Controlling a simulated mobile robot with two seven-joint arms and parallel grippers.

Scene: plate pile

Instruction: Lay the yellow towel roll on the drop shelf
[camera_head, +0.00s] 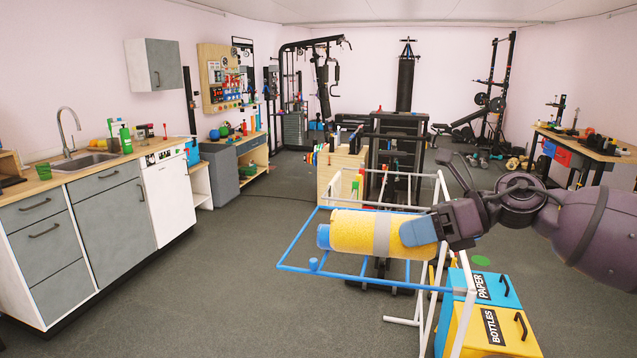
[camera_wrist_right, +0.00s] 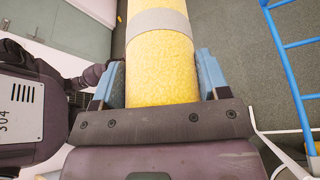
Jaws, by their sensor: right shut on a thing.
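The yellow towel roll (camera_head: 352,231) is held roughly level, with a grey band around it and a blue end at its left. My right gripper (camera_head: 411,232) is shut on its right end, and the roll (camera_wrist_right: 160,68) lies between both blue fingers in the right wrist view. The blue-railed drop shelf (camera_head: 345,277) is on a white frame. In the head view the roll overlaps the shelf; in the wrist view the blue rails (camera_wrist_right: 284,47) lie to the right of the roll, apart from it. Contact between them is not visible. My left gripper is not in view.
Blue paper (camera_head: 512,290) and yellow bottles (camera_head: 518,328) bins stand at the lower right by the white frame (camera_head: 425,310). A wooden rack (camera_head: 330,172) and gym machines stand behind. A kitchen counter (camera_head: 95,168) runs along the left. The floor between is clear.

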